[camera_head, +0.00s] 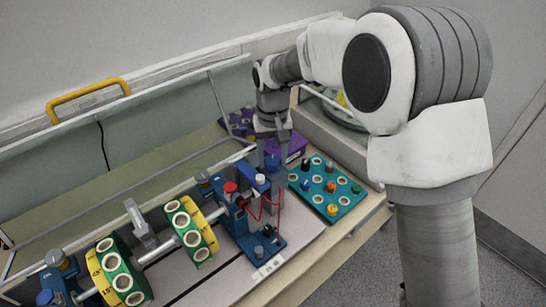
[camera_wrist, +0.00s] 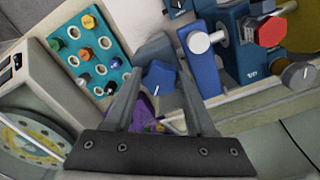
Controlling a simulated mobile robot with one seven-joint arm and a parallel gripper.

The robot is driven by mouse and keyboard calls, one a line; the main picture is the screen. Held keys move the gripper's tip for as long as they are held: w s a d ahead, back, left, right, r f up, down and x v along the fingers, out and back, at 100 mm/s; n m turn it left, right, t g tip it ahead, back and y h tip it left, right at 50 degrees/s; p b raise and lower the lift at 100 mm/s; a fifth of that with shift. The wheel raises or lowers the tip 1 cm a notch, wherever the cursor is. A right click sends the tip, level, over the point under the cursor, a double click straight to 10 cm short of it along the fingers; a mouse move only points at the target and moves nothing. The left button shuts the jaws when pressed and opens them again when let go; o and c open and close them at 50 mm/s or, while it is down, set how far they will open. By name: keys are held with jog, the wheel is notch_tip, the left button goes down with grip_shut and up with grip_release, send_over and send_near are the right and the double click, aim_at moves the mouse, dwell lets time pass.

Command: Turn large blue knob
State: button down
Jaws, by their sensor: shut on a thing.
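The large blue knob (camera_wrist: 159,78) has a faceted outline and a pale pointer line, and shows in the wrist view between my fingertips. My gripper (camera_wrist: 160,82) is shut on it, with one finger on each side. In the head view my gripper (camera_head: 272,158) points down just behind the blue apparatus (camera_head: 238,225), left of the teal board (camera_head: 343,203). The knob is mostly hidden by the fingers there.
The teal board holds several small coloured plugs in white-rimmed holes. The apparatus carries a red knob (camera_head: 230,187) and red wires (camera_head: 279,205). Yellow-and-green wheels (camera_head: 203,226) stand at left.

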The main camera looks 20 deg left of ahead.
aim_at(272, 161)
jog(key=shift+m, duration=1.2)
jog(key=shift+c, duration=1.1)
grip_release()
jog(key=shift+r, duration=0.1)
notch_tip(272, 161, up, 17)
jog(key=shift+r+p, duration=0.15)
jog(key=shift+p, duration=0.15)
